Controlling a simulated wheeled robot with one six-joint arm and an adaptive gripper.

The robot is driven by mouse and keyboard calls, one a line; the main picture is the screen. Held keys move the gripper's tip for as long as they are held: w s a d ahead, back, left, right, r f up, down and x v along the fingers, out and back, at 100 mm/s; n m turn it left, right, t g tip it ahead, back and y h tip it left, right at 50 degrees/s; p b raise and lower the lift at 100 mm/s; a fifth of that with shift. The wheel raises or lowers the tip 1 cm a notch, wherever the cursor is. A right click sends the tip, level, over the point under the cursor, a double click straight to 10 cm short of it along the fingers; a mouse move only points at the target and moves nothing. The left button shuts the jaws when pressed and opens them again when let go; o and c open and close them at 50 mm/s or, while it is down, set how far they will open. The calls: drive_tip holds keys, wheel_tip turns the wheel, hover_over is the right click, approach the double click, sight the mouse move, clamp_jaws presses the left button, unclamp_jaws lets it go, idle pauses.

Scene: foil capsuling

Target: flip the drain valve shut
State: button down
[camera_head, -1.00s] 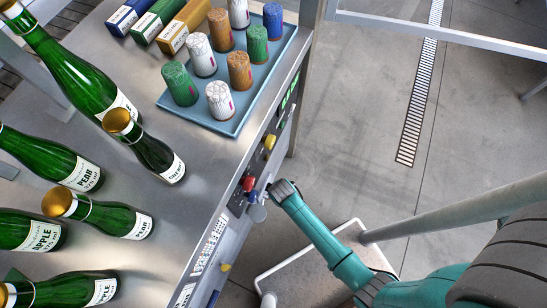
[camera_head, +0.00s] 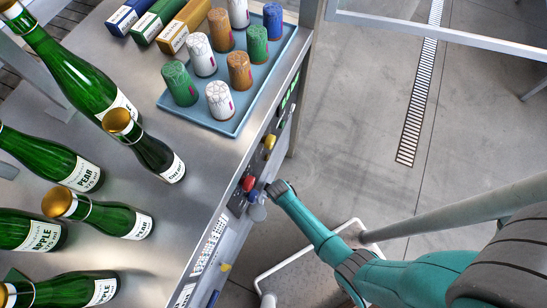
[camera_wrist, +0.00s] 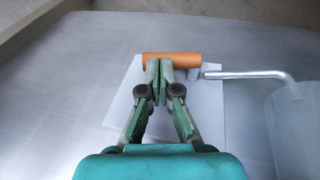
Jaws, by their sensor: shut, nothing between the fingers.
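The drain valve shows as an orange bar-shaped handle (camera_wrist: 180,59) in the wrist view, lying crosswise on a pale plate (camera_wrist: 209,108) against a brushed metal face. A bent metal spout (camera_wrist: 250,75) runs right from beside it. My gripper (camera_wrist: 160,99) is shut and empty, with its fingertips at the handle's lower left part. I cannot tell whether they touch it. In the head view my wrist (camera_head: 281,189) is at the front panel of the bench, and the orange handle cannot be made out there.
A translucent vessel (camera_wrist: 297,125) stands under the spout. The panel carries a red knob (camera_head: 248,183) and a yellow knob (camera_head: 269,142). Above it, the bench holds green bottles (camera_head: 155,152) and a blue tray (camera_head: 231,127) of capsules. Open floor (camera_head: 350,120) lies to the right.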

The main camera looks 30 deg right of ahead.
drive_tip(key=shift+w+d+f+g+y, duration=0.3)
drive_tip(key=shift+f+g+y, duration=0.1)
drive_tip(key=shift+f+y, duration=0.2)
drive_tip(key=shift+f, duration=0.2)
